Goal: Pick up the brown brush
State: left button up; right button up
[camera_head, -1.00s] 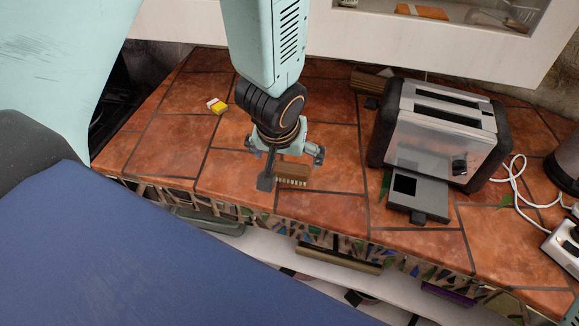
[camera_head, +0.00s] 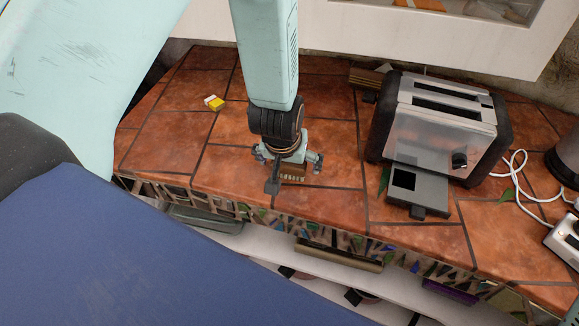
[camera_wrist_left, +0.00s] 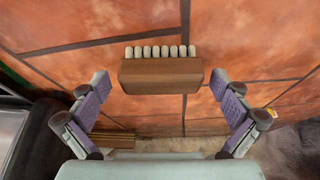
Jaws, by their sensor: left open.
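The brown brush (camera_head: 293,174) lies on the tiled counter, its row of pale bristles facing the front edge. In the head view my left gripper (camera_head: 287,178) is right over it and hides part of it. In the left wrist view the brush (camera_wrist_left: 161,76) lies across the picture, just beyond the fingertips and centred between them. The left gripper (camera_wrist_left: 165,88) is open and empty, with one finger to each side of the brush. I cannot tell the exact height gap. My right gripper does not show.
A silver and black toaster (camera_head: 445,120) with its tray pulled out stands right of the brush. A small yellow and white box (camera_head: 214,102) lies to the left. A white cable (camera_head: 515,180) lies at the right. The tiles (camera_head: 165,140) on the left are mostly bare.

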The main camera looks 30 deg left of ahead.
pick_arm(q)
jog(key=shift+a, duration=0.1)
jog(key=shift+c, duration=0.3)
jog(key=shift+s+r, duration=0.2)
jog(key=shift+s, duration=0.15)
jog(key=c, duration=0.4)
jog(key=shift+w+f, duration=0.15)
jog(key=shift+w, duration=0.15)
jog(key=c, duration=0.5)
jog(key=shift+s, duration=0.15)
jog(key=c, duration=0.4)
jog(key=shift+o, duration=0.2)
notch_tip(320, 180, up, 9)
jog(key=p, duration=0.2)
jog(key=shift+f+p, duration=0.2)
jog(key=shift+p, duration=0.15)
jog(key=shift+r+p, duration=0.45)
jog(key=shift+r, duration=0.3)
jog(key=shift+w, duration=0.2)
